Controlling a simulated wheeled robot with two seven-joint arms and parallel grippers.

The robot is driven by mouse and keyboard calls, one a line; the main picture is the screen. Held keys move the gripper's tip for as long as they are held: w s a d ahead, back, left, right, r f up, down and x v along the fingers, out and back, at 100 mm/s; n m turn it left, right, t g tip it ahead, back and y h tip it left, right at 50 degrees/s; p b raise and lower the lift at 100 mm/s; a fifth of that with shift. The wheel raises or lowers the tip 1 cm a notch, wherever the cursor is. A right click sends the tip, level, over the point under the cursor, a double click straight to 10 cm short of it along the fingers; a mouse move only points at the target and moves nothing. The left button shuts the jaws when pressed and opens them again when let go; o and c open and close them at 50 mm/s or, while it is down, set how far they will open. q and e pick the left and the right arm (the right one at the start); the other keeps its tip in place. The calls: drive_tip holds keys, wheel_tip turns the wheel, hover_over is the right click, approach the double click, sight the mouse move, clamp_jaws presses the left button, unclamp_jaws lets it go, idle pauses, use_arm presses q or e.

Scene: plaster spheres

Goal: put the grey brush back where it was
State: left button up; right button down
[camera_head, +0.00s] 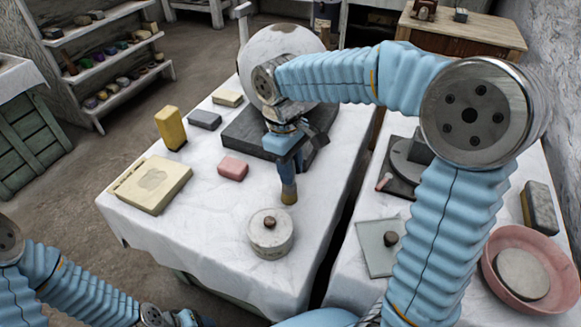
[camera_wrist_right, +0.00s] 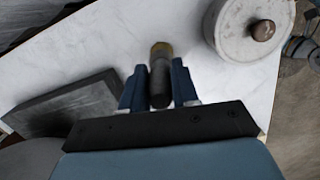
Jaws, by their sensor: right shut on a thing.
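The grey brush (camera_head: 289,189) hangs roughly upright below my right gripper (camera_head: 287,160), with its tan tip pointing down over the white-covered table (camera_head: 190,235). In the right wrist view the brush (camera_wrist_right: 160,80) sits between the two blue fingers of my right gripper (camera_wrist_right: 157,88), which are shut on it. I cannot tell whether its tip touches the cloth. My left gripper (camera_head: 172,318) shows only partly at the bottom edge, and its jaws are unclear.
A white lidded pot (camera_head: 270,241) stands just in front of the brush. A dark slab (camera_head: 240,133) lies behind it, near a large pale sphere (camera_head: 270,42). A pink block (camera_head: 233,167) and a cream box (camera_head: 150,185) lie left. Bare cloth surrounds the brush.

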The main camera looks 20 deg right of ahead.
drive_tip(key=shift+f, duration=0.1)
drive_tip(key=c, duration=0.8)
unclamp_jaws()
drive_tip(key=shift+c, duration=0.2)
wheel_tip(320, 180, up, 12)
drive_tip(key=w+p, duration=0.1)
drive_tip(key=shift+a+p, duration=0.35)
drive_tip(key=shift+a, duration=0.05)
drive_tip(key=shift+w, duration=0.1)
